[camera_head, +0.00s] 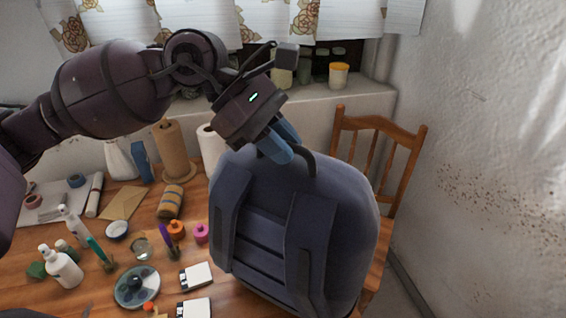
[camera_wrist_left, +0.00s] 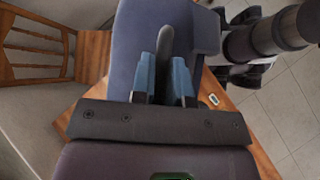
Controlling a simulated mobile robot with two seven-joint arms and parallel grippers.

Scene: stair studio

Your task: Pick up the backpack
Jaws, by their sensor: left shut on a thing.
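The backpack (camera_head: 345,235) is dark blue-grey with two shoulder straps facing the head camera. It hangs upright at the right edge of the wooden table, and its underside is out of view. My left gripper (camera_head: 283,150) comes down from above and is shut on the dark loop handle at the top of the backpack. In the left wrist view the blue fingers (camera_wrist_left: 165,85) stand on either side of that handle, with the backpack (camera_wrist_left: 125,45) beyond them. My right gripper does not show in either view.
The wooden table (camera_head: 110,275) holds bottles, paper rolls, an envelope, tape and small cards left of the backpack. A wooden chair (camera_head: 385,150) stands close behind it on the right. A windowsill (camera_head: 365,90) with jars and a bare wall (camera_head: 500,150) bound the space.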

